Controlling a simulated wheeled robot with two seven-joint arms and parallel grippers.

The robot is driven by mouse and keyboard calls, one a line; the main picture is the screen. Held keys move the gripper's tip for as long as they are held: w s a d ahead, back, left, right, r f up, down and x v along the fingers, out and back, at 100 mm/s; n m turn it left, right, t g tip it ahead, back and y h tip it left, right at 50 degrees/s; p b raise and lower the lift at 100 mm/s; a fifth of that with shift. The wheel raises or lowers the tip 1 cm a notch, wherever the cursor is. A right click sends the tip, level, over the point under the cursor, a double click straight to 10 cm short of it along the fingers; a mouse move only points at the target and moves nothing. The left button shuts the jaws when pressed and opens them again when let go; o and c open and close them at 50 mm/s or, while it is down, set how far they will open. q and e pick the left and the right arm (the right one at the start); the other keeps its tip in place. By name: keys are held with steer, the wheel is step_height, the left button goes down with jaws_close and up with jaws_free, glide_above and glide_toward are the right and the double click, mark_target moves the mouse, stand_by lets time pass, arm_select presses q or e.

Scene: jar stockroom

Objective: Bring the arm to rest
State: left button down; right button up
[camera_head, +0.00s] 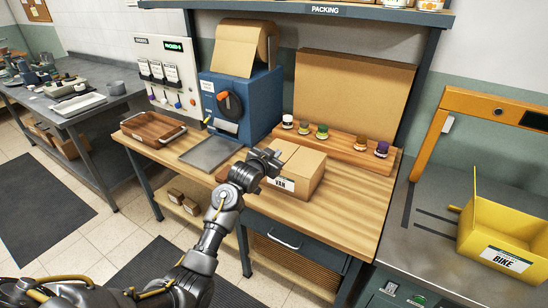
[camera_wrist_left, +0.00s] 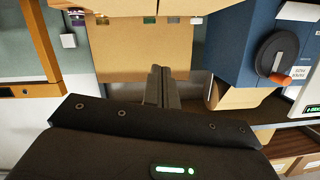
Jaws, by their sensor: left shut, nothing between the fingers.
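My left gripper (camera_head: 268,160) is shut with nothing in it. In the head view its arm reaches in from the lower left, and the gripper overlaps the left end of a closed cardboard box (camera_head: 301,176) labelled VAN on the wooden packing bench (camera_head: 335,228). I cannot tell whether it touches the box. In the left wrist view the two fingers (camera_wrist_left: 162,82) are together. My right gripper is in neither view.
A blue machine (camera_head: 247,103) with a paper roll and a wooden tray (camera_head: 152,128) stand left of the box. Several small jars (camera_head: 322,132) stand on a wooden ledge behind it. A yellow bin (camera_head: 505,228) labelled BIKE is at right. The bench's front right is clear.

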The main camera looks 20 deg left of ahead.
arm_select(q)
steer(key=shift+s+r, duration=0.1)
steer(key=shift+s, duration=0.4)
